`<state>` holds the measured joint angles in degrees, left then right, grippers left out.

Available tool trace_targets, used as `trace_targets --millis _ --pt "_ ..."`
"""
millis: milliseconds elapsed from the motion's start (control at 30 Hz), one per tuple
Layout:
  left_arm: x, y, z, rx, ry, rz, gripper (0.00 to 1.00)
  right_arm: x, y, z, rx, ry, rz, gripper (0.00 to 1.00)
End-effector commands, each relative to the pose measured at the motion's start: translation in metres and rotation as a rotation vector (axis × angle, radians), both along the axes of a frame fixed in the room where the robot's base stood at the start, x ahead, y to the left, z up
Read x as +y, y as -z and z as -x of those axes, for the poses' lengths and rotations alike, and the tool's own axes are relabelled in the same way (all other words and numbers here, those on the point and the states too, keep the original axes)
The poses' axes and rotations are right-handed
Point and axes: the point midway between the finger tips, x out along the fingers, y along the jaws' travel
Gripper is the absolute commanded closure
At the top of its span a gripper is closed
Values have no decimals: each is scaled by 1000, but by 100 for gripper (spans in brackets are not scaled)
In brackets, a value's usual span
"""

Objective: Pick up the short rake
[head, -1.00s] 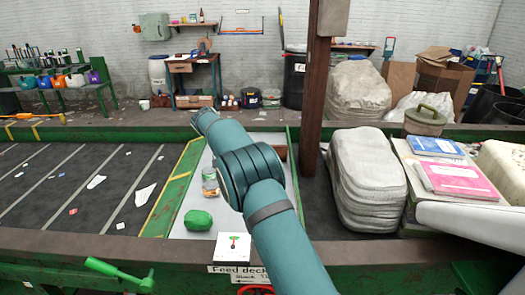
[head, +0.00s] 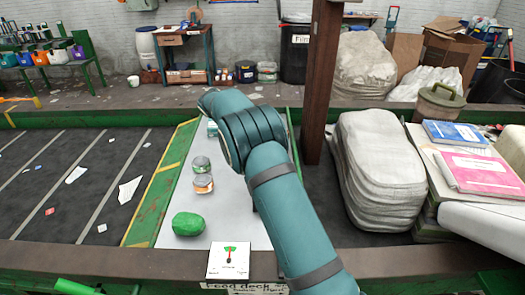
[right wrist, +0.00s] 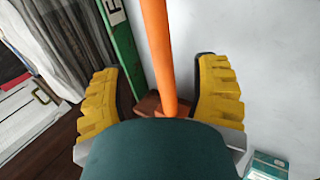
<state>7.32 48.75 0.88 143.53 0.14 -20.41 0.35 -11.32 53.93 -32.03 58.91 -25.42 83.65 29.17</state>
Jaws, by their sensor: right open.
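An orange shaft (right wrist: 158,45), which looks like the rake's handle, runs between the fingers of my right gripper (right wrist: 160,72) in the right wrist view. The yellow fingers are apart, with a gap visible on each side of the shaft. A brown piece (right wrist: 148,105) shows at the shaft's lower end; I cannot tell whether it is part of the rake. My teal gripper body hides what lies below. In the head view my right arm reaches over the pale deck and hides its gripper and the shaft. My left gripper is not in view.
On the deck (head: 226,200) stand two cans (head: 201,163) (head: 203,184) and a green lump (head: 188,224), left of my arm. A brown post (head: 320,80) and a grey sack stack (head: 378,170) stand to the right. The dark belt (head: 60,190) lies left.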

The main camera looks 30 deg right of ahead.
Motion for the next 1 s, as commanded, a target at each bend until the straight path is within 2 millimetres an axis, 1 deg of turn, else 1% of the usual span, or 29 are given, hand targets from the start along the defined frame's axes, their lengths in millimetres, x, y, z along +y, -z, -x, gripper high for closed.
trace_targets --millis 33,100,367,500,633,767,967,1000 --pt "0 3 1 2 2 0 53 -5 8 3 2 1 0 39" --pt "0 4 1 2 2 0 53 -9 15 5 3 2 0 39" --pt "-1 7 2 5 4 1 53 -17 30 11 1 1 0 39" --pt "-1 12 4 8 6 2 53 -26 48 17 1 1 -1 39" --pt "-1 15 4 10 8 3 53 -33 61 21 0 1 0 39" --pt "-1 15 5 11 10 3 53 -37 67 23 0 1 0 39" --pt "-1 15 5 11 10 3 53 -37 66 23 0 0 0 39" --pt "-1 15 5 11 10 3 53 -37 66 23 0 0 0 44"
